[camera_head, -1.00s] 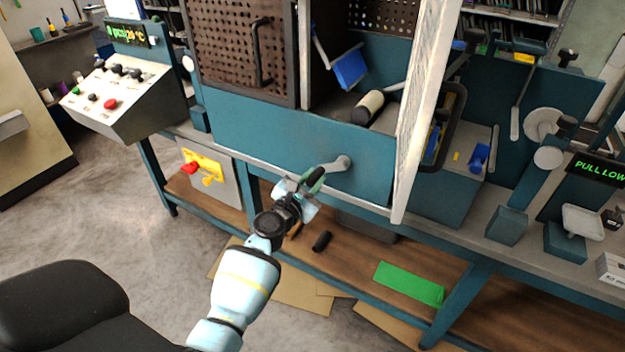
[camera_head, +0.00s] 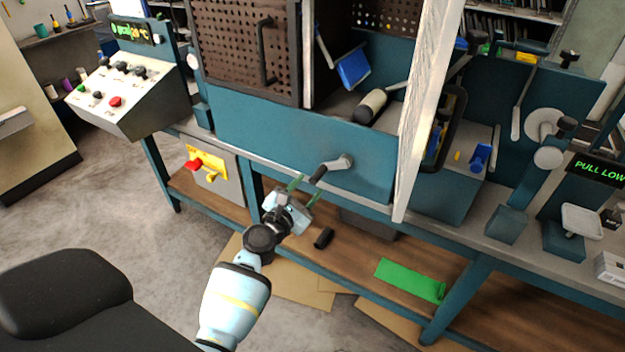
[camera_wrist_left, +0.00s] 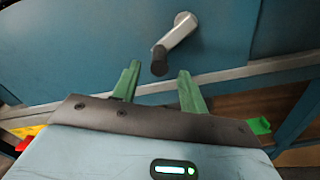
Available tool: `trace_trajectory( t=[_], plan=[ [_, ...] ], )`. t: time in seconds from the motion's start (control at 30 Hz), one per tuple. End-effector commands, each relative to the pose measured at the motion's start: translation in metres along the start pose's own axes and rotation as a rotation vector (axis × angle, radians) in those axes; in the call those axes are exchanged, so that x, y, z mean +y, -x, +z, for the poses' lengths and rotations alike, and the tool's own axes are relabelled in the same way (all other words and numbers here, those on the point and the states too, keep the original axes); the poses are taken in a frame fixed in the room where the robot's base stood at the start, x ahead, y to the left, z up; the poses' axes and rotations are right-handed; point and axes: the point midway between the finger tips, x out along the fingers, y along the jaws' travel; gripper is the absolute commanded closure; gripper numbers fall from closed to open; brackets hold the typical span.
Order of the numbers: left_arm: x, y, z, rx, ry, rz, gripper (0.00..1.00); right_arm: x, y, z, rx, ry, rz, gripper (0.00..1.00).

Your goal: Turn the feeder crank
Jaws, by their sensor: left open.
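The feeder crank (camera_head: 337,163) is a grey arm on the front of the blue machine panel, with a dark handle (camera_head: 318,174) at its lower left end. My left gripper (camera_head: 304,189) is open and empty, just below and left of the handle, with its green fingers pointing up toward it. In the left wrist view, the crank arm (camera_wrist_left: 176,41) slants down from its pivot to the dark handle end (camera_wrist_left: 159,62). The handle lies beyond the two open fingertips (camera_wrist_left: 156,72), seen between them and apart from them. My right gripper does not show.
The machine's blue panel (camera_head: 270,135) is behind the crank, and a pale upright post (camera_head: 425,110) stands to its right. Below, a wooden shelf (camera_head: 355,255) holds a black cylinder (camera_head: 323,238) and a green sheet (camera_head: 410,280). A control box (camera_head: 125,95) is at left.

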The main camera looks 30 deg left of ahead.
Motion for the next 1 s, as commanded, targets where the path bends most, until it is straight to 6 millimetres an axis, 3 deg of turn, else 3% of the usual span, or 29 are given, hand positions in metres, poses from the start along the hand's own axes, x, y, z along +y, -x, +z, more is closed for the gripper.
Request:
trace_trajectory(
  t=[0.23,0.87,1.0],
  plan=[
    [-0.001,0.026,0.0,0.0,0.0,-0.001,0.57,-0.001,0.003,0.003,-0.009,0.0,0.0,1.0],
    [-0.001,0.03,-0.001,0.002,-0.006,-0.003,0.57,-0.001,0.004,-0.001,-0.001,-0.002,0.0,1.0],
    [-0.012,0.047,-0.01,0.035,-0.133,-0.04,0.57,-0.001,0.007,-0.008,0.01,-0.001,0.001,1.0]
  ],
)
